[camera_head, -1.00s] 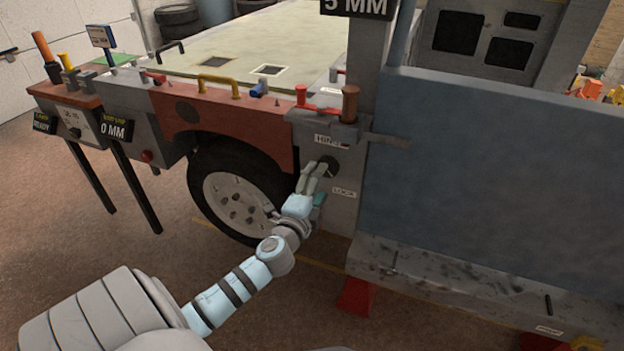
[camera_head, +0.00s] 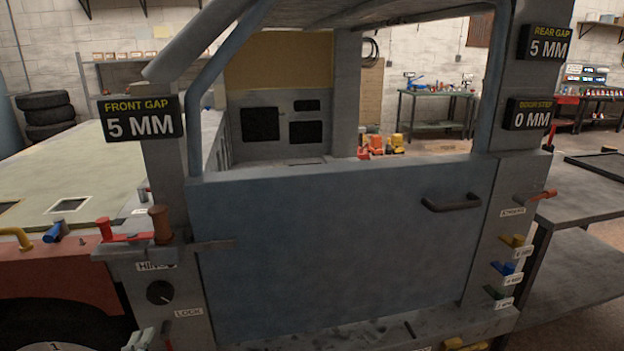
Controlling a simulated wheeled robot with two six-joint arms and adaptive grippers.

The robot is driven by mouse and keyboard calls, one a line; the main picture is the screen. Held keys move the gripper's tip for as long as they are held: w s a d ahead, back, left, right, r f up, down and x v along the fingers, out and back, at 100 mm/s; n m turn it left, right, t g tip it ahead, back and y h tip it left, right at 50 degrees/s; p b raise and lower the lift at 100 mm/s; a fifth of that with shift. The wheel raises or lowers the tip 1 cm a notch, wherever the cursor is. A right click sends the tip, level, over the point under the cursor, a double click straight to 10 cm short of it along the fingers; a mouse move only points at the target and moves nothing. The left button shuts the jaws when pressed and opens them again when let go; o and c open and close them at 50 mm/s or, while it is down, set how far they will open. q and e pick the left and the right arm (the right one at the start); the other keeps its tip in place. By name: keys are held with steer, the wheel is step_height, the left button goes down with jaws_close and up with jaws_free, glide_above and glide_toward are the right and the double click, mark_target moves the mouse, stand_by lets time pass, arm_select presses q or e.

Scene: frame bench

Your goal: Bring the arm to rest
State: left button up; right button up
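Small grey-green tips at the bottom left edge, below the dark round hole (camera_head: 160,292) in the hinge post, look like the end of my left gripper (camera_head: 140,339). The rest of that arm is out of frame, and I cannot tell whether its fingers are open or shut. My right gripper is not in view. The blue-grey door (camera_head: 330,255) fills the middle, in line with its frame. The front gap display (camera_head: 140,117) reads 5 MM, the rear gap display (camera_head: 547,43) 5 MM, and the door step display (camera_head: 527,113) 0 MM.
A red clamp (camera_head: 125,237) with a brown knob (camera_head: 161,224) sits on the hinge post. Yellow, blue and green handles (camera_head: 508,268) line the right post. A grey bench (camera_head: 590,215) stands at right. Workbenches and shelves line the back wall.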

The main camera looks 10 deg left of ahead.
arm_select(q)
steer(key=s+a+f+n+g+p, duration=0.1)
steer(key=s+f+n+g, duration=0.15)
steer(key=f, duration=0.55)
steer(key=s+a+f+n+g+p, duration=0.1)
steer(key=s+f+g, duration=0.15)
steer(key=f, duration=0.55)
steer(key=s+d+f+n+g+h+p, duration=0.2)
steer(key=s+f+n+g+p, duration=0.15)
steer(key=s+f, duration=1)
steer(key=s+d+f+n+g+p, duration=0.1)
steer(key=s+d+g, duration=0.1)
steer(key=s, duration=0.4)
steer(key=s+d+f+n+g+h+p, duration=0.1)
steer(key=s+d+f+n+g, duration=0.1)
steer(key=s+d, duration=0.3)
steer(key=s+d+f+n+g+h+p, duration=0.1)
steer(key=s+d, duration=0.3)
steer(key=s, duration=0.5)
steer(key=shift+s+d+f+n+g+p, duration=0.15)
steer(key=shift+s+f+n+g+p, duration=0.05)
steer(key=shift+f+n+g+p, duration=0.3)
steer(key=shift+s, duration=0.1)
